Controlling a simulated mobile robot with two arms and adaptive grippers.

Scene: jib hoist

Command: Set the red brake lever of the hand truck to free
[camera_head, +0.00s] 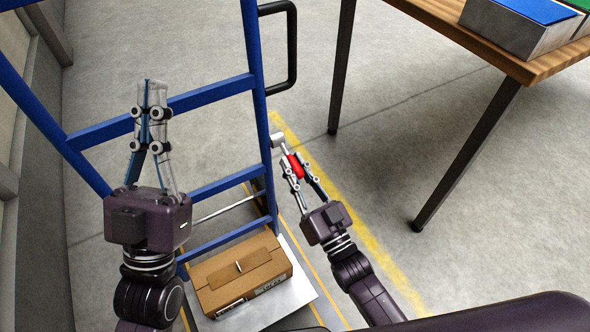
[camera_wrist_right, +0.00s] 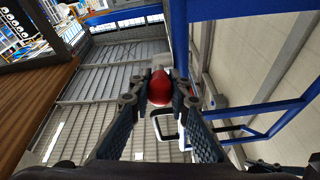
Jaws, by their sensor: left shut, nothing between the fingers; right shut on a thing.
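The hand truck has a blue tubular frame (camera_head: 210,95) in the head view. Its red brake lever (camera_head: 296,166) sits at the right upright of the frame, with a grey metal part (camera_head: 277,140) at its upper end. My right gripper (camera_head: 292,165) is shut on the red lever. In the right wrist view the red lever grip (camera_wrist_right: 160,88) is between the two fingers of the right gripper (camera_wrist_right: 161,95). My left gripper (camera_head: 152,88) is shut and empty, in front of the blue frame at the left. The lever's pivot is hard to make out.
A cardboard box (camera_head: 240,272) lies on the truck's light plate (camera_head: 298,292). A black handle (camera_head: 291,45) sticks out from the right upright. A wooden table (camera_head: 545,66) with dark legs stands at the right. A yellow line (camera_head: 345,222) marks the grey floor.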

